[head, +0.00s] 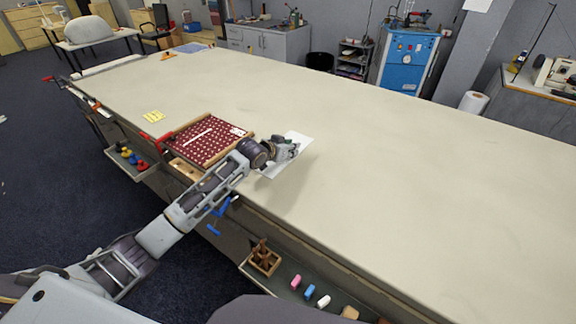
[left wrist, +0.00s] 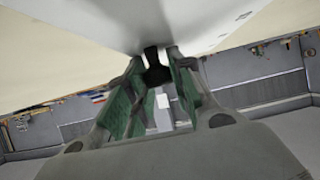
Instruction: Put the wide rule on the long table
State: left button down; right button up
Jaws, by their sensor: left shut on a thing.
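The wide rule (head: 301,138) looks like a flat pale grey-white plate. It is over the long table (head: 400,190), just right of the red patterned board; a faint shadow lies beside it. I cannot tell whether it touches the cloth. My left gripper (head: 287,148) is shut on it and hides its middle. In the left wrist view the rule (left wrist: 205,18) fills the top middle, and the fingers of my left gripper (left wrist: 158,62) meet at its near edge. My right gripper is not in view.
A red patterned board (head: 207,137) with a wooden frame lies left of the gripper, near the table's front edge. Yellow notes (head: 154,116) lie farther left. A tray (head: 310,290) with small blocks hangs below the front edge. The table's middle and right are clear.

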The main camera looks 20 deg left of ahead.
aim_at(277, 167)
pick_arm(q)
jog(key=shift+f, duration=2.1)
jog(key=shift+f, duration=1.9)
jog(key=c, duration=1.2)
grip_release()
jog(key=shift+c, duration=0.2)
jog(key=shift+s, duration=0.1)
jog(key=shift+v, duration=5.95)
